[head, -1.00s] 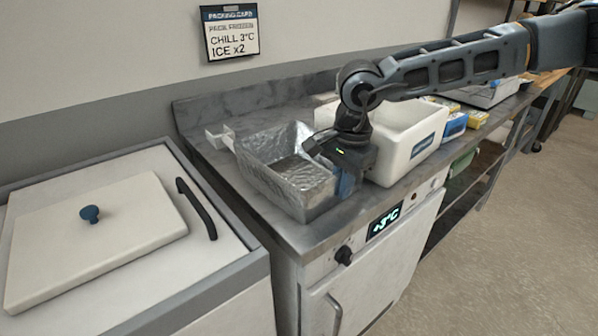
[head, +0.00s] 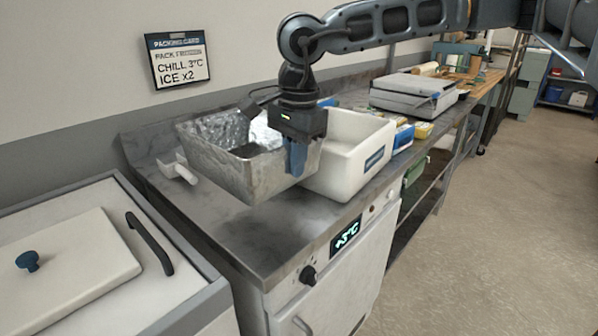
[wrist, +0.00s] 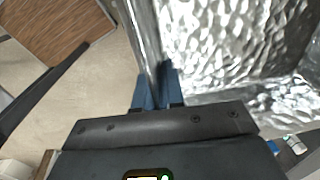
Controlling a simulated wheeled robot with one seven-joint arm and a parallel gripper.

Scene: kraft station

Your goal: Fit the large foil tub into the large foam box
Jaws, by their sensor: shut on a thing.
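The large foil tub (head: 225,165) is a silver, crinkled open container. It hangs above the steel counter, roughly level, to the left of the white foam box. My gripper (head: 296,160) points down and is shut on the tub's right wall. In the wrist view the blue fingers (wrist: 158,92) straddle the tub's rim, with the shiny foil inside (wrist: 235,45) to the right. The large foam box (head: 350,165) is white with a dark label and stands on the counter. The tub and my gripper hide its left part, and its inside shows only partly.
A white cooler lid (head: 75,260) with a dark handle is at lower left. A white bracket-like item (head: 178,170) lies on the counter near the wall. Blue and yellow packs (head: 404,137) and a grey device (head: 415,92) stand right of the box. The counter's front left (head: 255,235) is clear.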

